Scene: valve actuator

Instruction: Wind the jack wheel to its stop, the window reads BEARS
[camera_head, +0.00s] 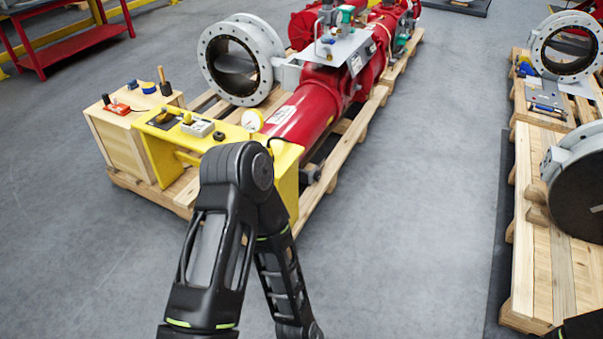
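A red actuator (305,110) lies along a wooden pallet, with a yellow frame (286,160) at its near end. I cannot make out a jack wheel or a window with readable words. My black arm rises from the bottom edge, bends in front of the yellow frame and runs back down, covering part of the frame's near face. Neither gripper shows in the view. A small dark piece, apparently of my other arm, shows at the bottom right corner.
A round gauge (252,120) and small items sit on the yellow frame's top. A wooden box (118,138) with tools stands to its left. A grey flanged valve (207,62) is behind. Another pallet (553,265) with valves stands right. The grey floor between the pallets is clear.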

